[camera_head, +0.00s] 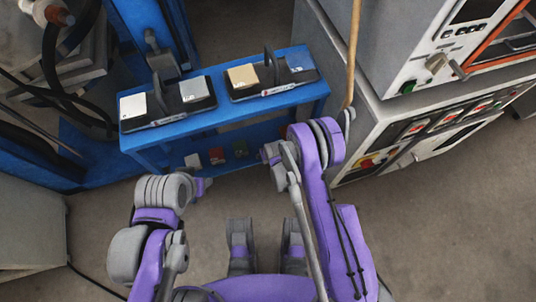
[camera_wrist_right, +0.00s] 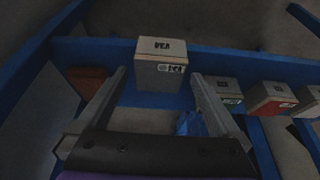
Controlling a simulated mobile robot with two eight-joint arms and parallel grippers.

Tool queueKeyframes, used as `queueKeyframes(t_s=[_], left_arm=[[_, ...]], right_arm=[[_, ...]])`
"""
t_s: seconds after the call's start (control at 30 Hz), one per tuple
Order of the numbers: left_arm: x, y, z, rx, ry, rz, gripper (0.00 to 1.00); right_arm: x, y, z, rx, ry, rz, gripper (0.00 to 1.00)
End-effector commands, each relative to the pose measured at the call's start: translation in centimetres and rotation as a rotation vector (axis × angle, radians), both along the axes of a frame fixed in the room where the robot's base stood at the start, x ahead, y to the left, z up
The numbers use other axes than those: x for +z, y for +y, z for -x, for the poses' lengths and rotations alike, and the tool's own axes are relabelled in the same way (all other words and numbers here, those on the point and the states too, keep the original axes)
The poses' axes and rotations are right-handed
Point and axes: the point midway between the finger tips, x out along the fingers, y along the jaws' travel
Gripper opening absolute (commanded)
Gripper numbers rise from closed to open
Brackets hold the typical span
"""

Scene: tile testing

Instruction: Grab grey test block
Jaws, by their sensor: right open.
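In the right wrist view, a light grey block (camera_wrist_right: 160,75) with dark lettering on its top and a small label on its front stands on a blue shelf. My right gripper (camera_wrist_right: 159,80) is open, its two fingers pointing towards the block, which appears in the gap between their tips. Whether the fingers flank the block or stop short of it I cannot tell. In the head view, my right arm (camera_head: 310,160) reaches to the blue stand and its gripper is hidden. My left arm (camera_head: 165,190) is folded at the left; its fingers do not show.
The blue stand (camera_head: 235,117) carries two black trays with blocks on top. A grey machine (camera_head: 400,110) stands at right.

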Motion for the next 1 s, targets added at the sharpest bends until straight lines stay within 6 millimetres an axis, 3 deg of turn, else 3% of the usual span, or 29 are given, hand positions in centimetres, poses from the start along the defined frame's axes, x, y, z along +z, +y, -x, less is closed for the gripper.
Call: queueKeyframes(t_s=[0.13, 0.43, 1.0], left_arm=[[-0.5, 0.0, -0.1, 0.0, 0.002, 0.0, 0.5], [-0.5, 0.0, -0.1, 0.0, 0.002, 0.0, 0.5], [-0.5, 0.0, -0.1, 0.0, 0.002, 0.0, 0.5]], right_arm=[[-1.9, 0.2, -0.8, 0.0, 0.0, 0.0, 1.0], [-2.2, 0.2, -0.9, 0.0, 0.0, 0.0, 1.0], [-2.2, 0.2, -0.9, 0.0, 0.0, 0.0, 0.0]])
